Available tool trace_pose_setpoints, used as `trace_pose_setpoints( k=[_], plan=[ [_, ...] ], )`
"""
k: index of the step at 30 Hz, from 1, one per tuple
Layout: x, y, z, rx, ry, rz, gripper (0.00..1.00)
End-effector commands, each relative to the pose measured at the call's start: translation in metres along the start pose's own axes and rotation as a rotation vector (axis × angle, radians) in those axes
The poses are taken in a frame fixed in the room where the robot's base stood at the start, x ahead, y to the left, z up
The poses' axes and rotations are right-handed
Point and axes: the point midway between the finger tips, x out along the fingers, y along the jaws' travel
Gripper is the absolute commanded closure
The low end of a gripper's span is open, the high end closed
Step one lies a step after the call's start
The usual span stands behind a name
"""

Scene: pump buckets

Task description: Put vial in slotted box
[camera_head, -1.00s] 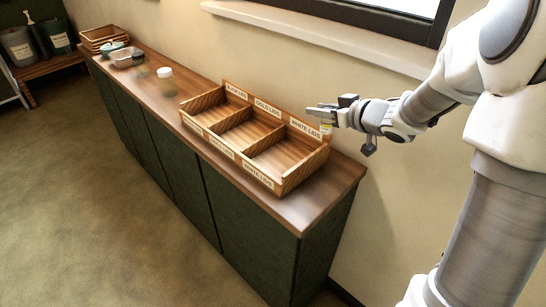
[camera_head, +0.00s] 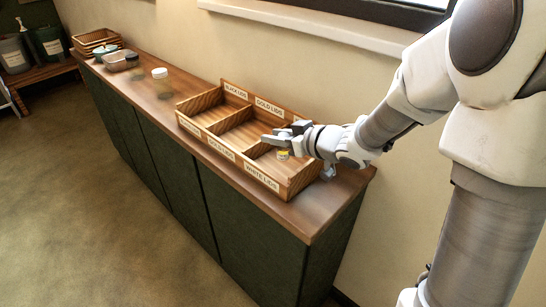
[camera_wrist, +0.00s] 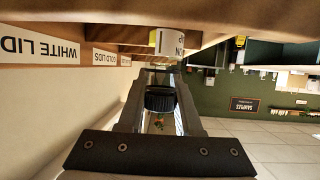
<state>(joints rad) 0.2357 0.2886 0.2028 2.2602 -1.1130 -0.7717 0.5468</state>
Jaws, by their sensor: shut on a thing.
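The slotted box (camera_head: 235,158) is wooden, with three compartments labelled for black, gold and white lids. My gripper (camera_head: 281,141) is over its near right compartment, marked for white lids. It is shut on the vial (camera_head: 283,155), whose yellow and white lower end hangs below the fingertips. In the wrist view, the vial's yellow and white label (camera_wrist: 168,43) shows beyond my gripper (camera_wrist: 160,92). A dark ridged cap shows between the fingers. Whether the vial touches the compartment floor I cannot tell. The wrist view also shows the labelled back wall of the box (camera_wrist: 40,48).
The box stands on a long brown counter (camera_head: 330,200) against the wall. A window sill (camera_head: 310,28) juts out above.

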Motion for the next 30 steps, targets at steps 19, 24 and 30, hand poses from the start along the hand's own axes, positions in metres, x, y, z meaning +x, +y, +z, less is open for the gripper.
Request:
trace_pose_setpoints(
  k=[19,24,30],
  plan=[
    [0.021,-0.006,0.039,0.001,0.000,0.000,1.00],
    [0.022,-0.006,0.043,0.001,0.000,0.000,1.00],
    [0.022,-0.006,0.043,0.000,0.000,0.000,0.38]
  ],
)
